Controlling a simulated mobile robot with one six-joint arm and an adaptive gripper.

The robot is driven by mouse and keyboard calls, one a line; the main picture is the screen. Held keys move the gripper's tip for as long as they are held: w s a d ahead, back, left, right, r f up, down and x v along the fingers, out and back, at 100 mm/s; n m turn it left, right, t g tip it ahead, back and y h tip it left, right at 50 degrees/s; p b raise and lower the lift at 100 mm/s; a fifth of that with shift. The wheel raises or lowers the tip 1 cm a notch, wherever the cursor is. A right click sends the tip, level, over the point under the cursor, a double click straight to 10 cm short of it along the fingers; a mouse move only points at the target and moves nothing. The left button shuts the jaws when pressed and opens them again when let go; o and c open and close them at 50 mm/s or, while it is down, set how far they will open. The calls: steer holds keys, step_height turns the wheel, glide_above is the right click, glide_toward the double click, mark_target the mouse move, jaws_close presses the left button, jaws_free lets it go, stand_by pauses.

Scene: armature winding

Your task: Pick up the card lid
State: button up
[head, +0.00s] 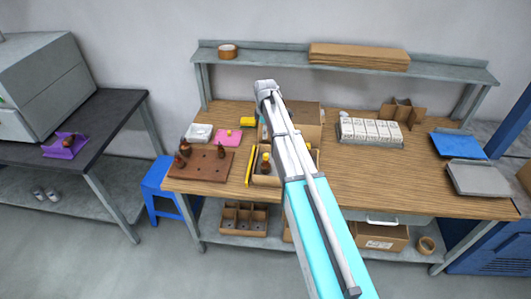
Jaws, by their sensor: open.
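I cannot pick out the card lid for certain. Flat brown card pieces (360,55) lie stacked on the raised shelf at the back. A brown card box (307,128) stands on the bench, partly covered by my arm. An open card tray (262,179) with small parts sits nearer the front edge, also partly behind my arm. My arm reaches from the lower right over the bench and ends above its back middle. My gripper does not show; the arm's end links hide that spot.
The wooden bench (360,180) has clear room right of my arm. A brown board with dark parts (200,165) lies left.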

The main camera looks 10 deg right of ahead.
stand_by(0.4)
steer(key=b, duration=0.9)
glide_toward(266, 154)
step_height(266, 154, down, 5)
steer(key=shift+a+f, duration=0.1)
stand_by(0.4)
steer(key=shift+f+b, duration=2.45)
steer(key=shift+f, duration=0.05)
steer(key=c, duration=0.9)
steer(key=shift+r, duration=0.25)
